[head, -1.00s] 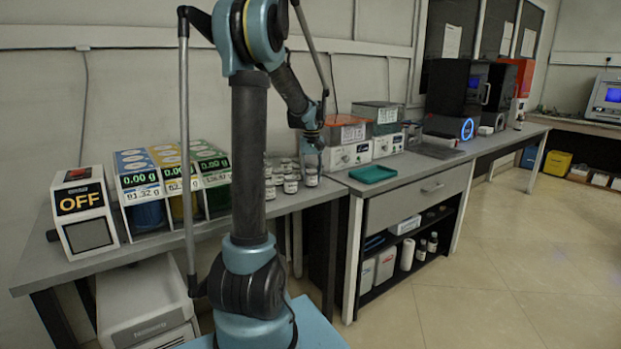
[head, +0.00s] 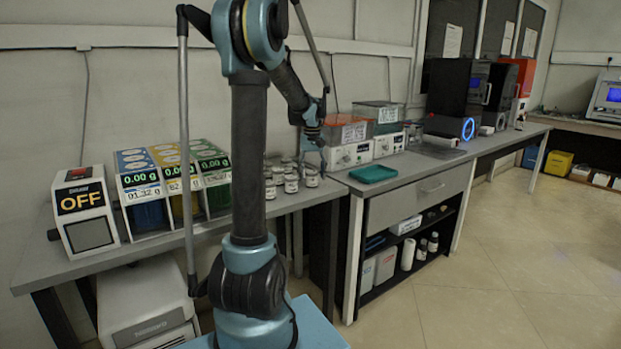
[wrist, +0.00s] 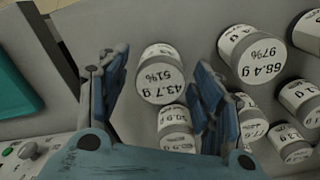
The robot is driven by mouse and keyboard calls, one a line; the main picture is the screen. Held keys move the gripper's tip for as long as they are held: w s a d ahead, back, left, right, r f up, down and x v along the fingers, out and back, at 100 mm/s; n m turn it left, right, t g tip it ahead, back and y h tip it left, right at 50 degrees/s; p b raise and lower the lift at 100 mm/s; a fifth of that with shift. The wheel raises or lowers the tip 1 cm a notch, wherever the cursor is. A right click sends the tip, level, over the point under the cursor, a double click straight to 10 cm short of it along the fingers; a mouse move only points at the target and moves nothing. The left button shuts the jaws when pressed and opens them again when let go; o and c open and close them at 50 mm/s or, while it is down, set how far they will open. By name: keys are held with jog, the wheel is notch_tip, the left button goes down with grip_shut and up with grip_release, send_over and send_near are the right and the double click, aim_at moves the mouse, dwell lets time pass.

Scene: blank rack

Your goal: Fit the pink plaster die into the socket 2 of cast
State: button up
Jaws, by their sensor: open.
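My gripper (wrist: 160,72) is open in the wrist view, its two blue fingers apart. A jar labelled 43.7 g, 51% (wrist: 160,84) shows between the fingers; I cannot tell whether they touch it. In the head view my gripper (head: 316,150) is low over the right end of the left bench, above the labelled jars (head: 291,183). I see no pink plaster die and cannot make out a cast with sockets in either view.
More jars (wrist: 252,55) crowd the right of the wrist view. A green tray (head: 373,173) lies on the right bench, before control boxes (head: 350,154). Dispensers with 0.00 g readouts (head: 140,190) and an OFF box (head: 84,210) stand left.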

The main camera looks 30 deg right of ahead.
aim_at(312, 172)
notch_tip(312, 172, up, 11)
dwell(0.4)
dwell(0.4)
